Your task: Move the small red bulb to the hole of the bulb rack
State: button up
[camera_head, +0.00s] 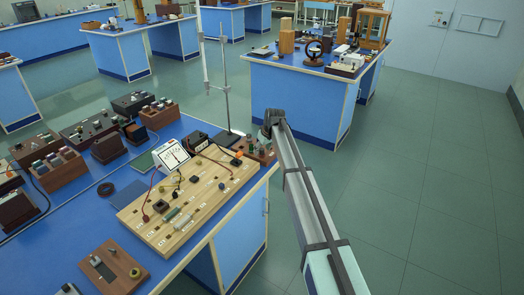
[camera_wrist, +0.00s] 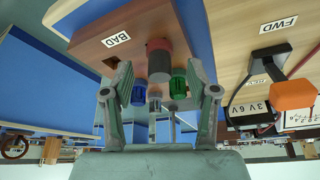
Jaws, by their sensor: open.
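In the head view my gripper (camera_head: 271,120) is above the brown block (camera_head: 262,151) at the bench's right edge. The red bulb cannot be made out there. No block is labelled as the bulb rack, and its hole cannot be made out.
A metal stand (camera_head: 226,90) rises behind the block.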

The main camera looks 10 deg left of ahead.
jog(key=v, duration=1.1)
jog(key=s+d+f+m+g+h, duration=0.15)
jog(key=s+d+f, duration=0.35)
jog(key=s+f, duration=0.65)
jog(key=s+d+f+m+g, duration=0.1)
jog(key=s+d+f+m, duration=0.1)
jog(key=s+d+f, duration=0.7)
jog(key=s+d+f+m+g+h, duration=0.1)
jog(key=s+d+f+m+g, duration=0.1)
jog(key=s+f, duration=1.2)
jog(key=s+d+f+g, duration=0.2)
jog(key=s+d+f, duration=0.1)
jog(key=s, duration=1)
jog(key=s+d+f+m+g, duration=0.1)
jog(key=s+d+f, duration=0.2)
jog(key=s, duration=1)
jog(key=s+d+f+m+g, duration=0.1)
jog(key=s+f, duration=0.4)
jog(key=s, duration=0.8)
jog(key=shift+s+d+f+g, duration=0.2)
jog(key=shift+d+f+g, duration=0.15)
jog(key=shift+d+g, duration=0.7)
